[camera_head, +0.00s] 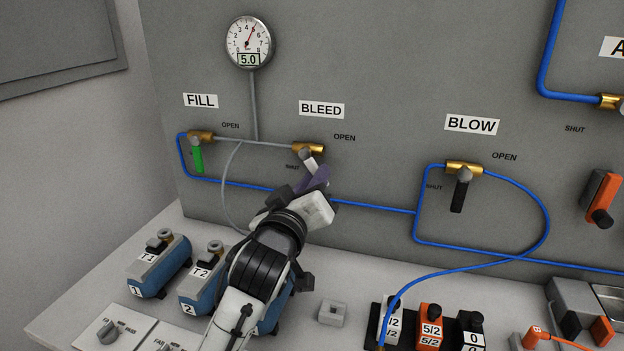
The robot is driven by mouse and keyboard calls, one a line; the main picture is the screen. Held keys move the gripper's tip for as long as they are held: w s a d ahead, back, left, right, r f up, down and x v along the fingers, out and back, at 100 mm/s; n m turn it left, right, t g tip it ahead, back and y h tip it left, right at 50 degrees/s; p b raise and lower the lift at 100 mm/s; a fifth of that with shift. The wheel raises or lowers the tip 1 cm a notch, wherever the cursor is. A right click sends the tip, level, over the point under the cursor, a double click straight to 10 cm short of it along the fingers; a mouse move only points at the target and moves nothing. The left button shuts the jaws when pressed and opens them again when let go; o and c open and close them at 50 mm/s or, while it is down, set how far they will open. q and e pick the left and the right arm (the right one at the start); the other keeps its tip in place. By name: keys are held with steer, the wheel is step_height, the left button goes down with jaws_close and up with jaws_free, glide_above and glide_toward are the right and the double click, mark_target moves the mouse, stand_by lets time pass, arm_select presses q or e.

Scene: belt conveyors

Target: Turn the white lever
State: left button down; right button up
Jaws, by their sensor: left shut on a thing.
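The white lever (311,164) belongs to the brass valve (308,148) under the BLEED label on the grey panel. It slants from its grey hub down and to the right, toward the gripper. My left gripper (318,177) is shut on the lever from below. The gripper's fingers hide the lever's lower end, and they cover part of the SHUT mark's surroundings. The OPEN mark (344,138) is to the right of the valve. My right gripper is not in view.
A green lever (198,159) under FILL and a black lever (460,194) under BLOW both hang down. The gauge (248,43) reads 5.0. Blue tubing (374,206) crosses the panel behind my gripper. Blue tanks (159,267) and labelled blocks (430,324) stand on the bench below.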

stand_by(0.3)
arm_select(q)
steer(key=c, duration=1.7)
jaws_free()
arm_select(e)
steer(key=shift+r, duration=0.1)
